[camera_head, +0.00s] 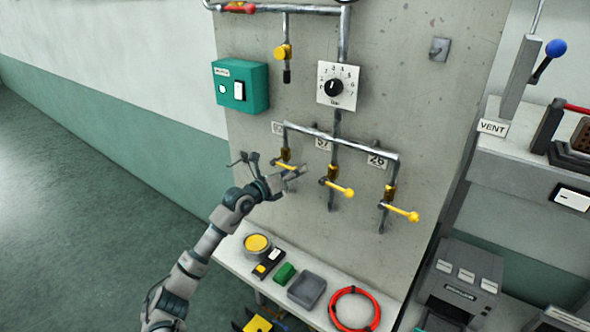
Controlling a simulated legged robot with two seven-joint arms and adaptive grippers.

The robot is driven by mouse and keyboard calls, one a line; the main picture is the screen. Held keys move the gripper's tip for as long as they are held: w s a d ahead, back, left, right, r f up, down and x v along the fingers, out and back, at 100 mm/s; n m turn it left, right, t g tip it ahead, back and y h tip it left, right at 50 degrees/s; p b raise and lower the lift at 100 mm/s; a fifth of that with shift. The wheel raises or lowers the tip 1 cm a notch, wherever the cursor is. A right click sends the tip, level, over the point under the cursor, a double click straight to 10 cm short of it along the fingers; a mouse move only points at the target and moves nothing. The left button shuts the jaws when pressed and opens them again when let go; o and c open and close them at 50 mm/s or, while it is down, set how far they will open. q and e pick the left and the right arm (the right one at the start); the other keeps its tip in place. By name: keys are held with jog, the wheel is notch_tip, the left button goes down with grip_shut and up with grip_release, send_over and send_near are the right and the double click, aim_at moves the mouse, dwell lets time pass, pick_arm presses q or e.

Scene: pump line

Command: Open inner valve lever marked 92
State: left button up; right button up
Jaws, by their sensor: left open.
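Three valves with yellow levers hang from a pipe on the grey panel. The leftmost valve lever (284,165) is at the far left of the row. Its tag (278,128) is partly hidden by the pipe and too small to read surely. The middle lever (338,188) sits under the tag 57 (322,144), the right lever (401,212) under the tag 26 (377,161). Both point right and slightly down. My left gripper (270,170) is open at the leftmost lever, its fingers spread and partly covering it. I cannot tell whether they touch. My right gripper is out of view.
A shelf below the panel bears a yellow button (257,244), a green block (284,273), a grey tray (307,289) and a red ring (355,309). A teal switch box (240,86) and a dial (338,85) are above. The floor at left is clear.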

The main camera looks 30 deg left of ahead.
pick_arm(q)
jog(key=shift+a, duration=0.2)
jog(key=shift+c, duration=1.1)
jog(key=shift+s+d, duration=0.1)
jog(key=shift+d, duration=0.05)
grip_shut()
jog(key=shift+r, duration=0.15)
